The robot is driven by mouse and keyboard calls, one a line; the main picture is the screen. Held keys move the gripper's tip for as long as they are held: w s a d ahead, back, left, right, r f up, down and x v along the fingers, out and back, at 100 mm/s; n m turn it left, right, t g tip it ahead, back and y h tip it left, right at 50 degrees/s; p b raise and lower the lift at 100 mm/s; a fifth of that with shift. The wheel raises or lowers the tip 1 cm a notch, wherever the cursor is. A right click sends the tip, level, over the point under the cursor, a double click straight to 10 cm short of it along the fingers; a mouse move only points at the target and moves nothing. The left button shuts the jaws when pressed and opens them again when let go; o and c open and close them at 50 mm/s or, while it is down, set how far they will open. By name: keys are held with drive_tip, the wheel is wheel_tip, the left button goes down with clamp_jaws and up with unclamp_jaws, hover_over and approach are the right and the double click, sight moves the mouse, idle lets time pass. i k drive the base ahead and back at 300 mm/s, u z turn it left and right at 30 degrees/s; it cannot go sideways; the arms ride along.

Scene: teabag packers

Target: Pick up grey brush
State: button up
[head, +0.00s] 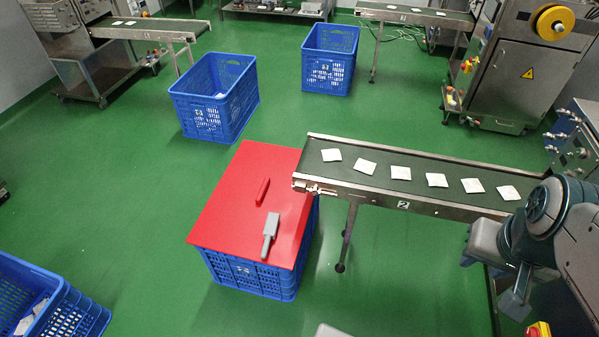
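The grey brush (270,234) lies on a red board (222,226), near the board's right side. Its wide grey block points away and its narrower handle points toward the front. The board rests on top of a blue crate (262,278). My gripper (514,292) seems to be the grey end of my arm at the lower right, well to the right of the brush and apart from it. Its fingers are not clear enough to tell whether they are open or shut.
A red bar-shaped object (262,191) lies on the board behind the brush. A conveyor (322,173) carrying several teabags runs from the board's right edge toward my arm. Other blue crates (238,108) stand behind and at the lower left. Green floor is clear in front of the conveyor.

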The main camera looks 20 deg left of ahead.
sight(271, 227)
drive_tip(key=u, duration=0.6)
drive_tip(key=i, duration=0.9)
drive_tip(key=u, duration=1.25)
drive_tip(key=i, duration=0.3)
drive_tip(key=u, duration=0.3)
